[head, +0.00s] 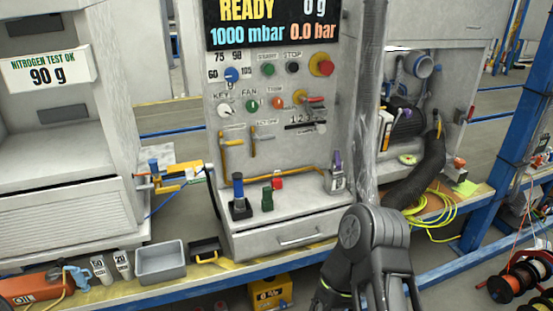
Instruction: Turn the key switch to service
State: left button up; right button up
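The key switch (224,109) is a small pale round knob under a "KEY" label, at the left of the grey control panel (265,190). Its pointer direction and position markings are too small to read. A dark grey arm link of mine rises from the bottom edge right of centre, in front of the bench. Neither of my grippers shows clearly in the head view, and nothing of mine touches the panel.
Near the key switch are a blue dial (232,74), a green fan knob (252,106) and yellow levers (226,152). A red emergency button (321,65) is at upper right. A blue-handled tool (239,195) stands on the ledge below. A wrapped column (370,110) borders the panel's right.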

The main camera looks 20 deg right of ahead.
aim_at(224, 109)
jog(key=i+l+z, duration=0.15)
jog(key=l, duration=0.3)
jog(key=l+z, duration=0.1)
jog(key=l, duration=0.3)
jog(key=i+l+z, duration=0.15)
jog(key=l, duration=0.25)
jog(key=i+l+z, duration=0.1)
jog(key=l, duration=0.3)
jog(key=i+l+z, duration=0.15)
jog(key=l, duration=0.25)
